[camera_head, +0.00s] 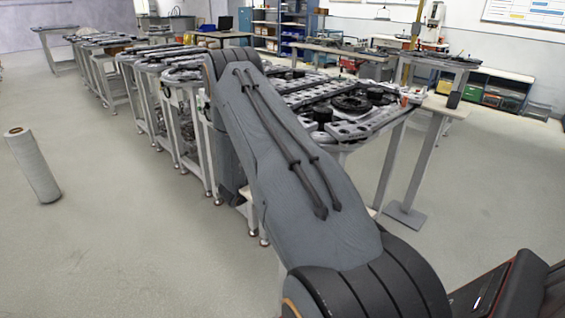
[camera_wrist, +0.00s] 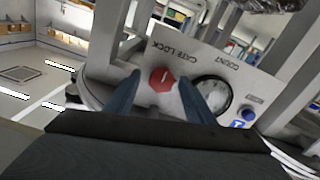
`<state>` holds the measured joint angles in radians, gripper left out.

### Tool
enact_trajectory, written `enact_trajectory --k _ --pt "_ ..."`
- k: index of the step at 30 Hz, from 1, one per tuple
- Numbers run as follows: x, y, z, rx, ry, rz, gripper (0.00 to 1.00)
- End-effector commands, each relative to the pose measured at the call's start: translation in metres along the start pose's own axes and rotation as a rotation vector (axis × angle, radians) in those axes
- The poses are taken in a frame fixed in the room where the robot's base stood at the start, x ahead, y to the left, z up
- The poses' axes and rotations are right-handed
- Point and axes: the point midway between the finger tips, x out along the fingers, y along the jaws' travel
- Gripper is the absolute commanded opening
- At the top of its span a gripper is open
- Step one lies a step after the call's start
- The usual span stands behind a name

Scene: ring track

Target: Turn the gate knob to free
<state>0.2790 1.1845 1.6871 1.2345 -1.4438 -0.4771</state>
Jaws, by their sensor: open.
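My gripper (camera_wrist: 160,76) is open, with one blue-grey finger on each side of the knob in the picture. I cannot tell whether the fingertips are around the knob or still short of it. No contact shows. In the head view my arm hides the gripper, and I cannot make out the knob.
On the same panel a round dial (camera_wrist: 213,95) lettered COUNT is close behind the right finger, with a blue button (camera_wrist: 248,114) beyond it. Grey frame legs flank the panel. In the head view a track table (camera_head: 345,127) stands beyond my arm; open floor lies left around a white roll (camera_head: 33,166).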

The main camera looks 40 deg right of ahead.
Motion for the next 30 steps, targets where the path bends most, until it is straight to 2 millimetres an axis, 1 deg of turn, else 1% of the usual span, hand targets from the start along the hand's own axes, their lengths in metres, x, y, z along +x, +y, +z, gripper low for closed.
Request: enact_trajectory --k 3,5,9,10,11,20,26,30 --pt "-0.0007 -0.0001 -0.0003 0.0 0.001 0.0 0.49" --pt "-0.0009 -0.0002 -0.0004 0.0 0.001 0.0 0.39" --pt "-0.0013 -0.0002 -0.0004 0.0 0.001 0.0 0.15" --pt "-0.0013 -0.0001 -0.0004 0.0 0.001 0.001 0.1" --pt "-0.0013 0.0001 -0.0004 0.0 0.001 0.001 0.08" --pt "-0.001 0.0013 0.0001 0.025 0.001 0.003 0.08" --pt "-0.0006 0.0014 0.0007 0.118 0.001 0.004 0.08" --pt "-0.0005 0.0016 0.0015 0.224 0.0 0.005 0.08"
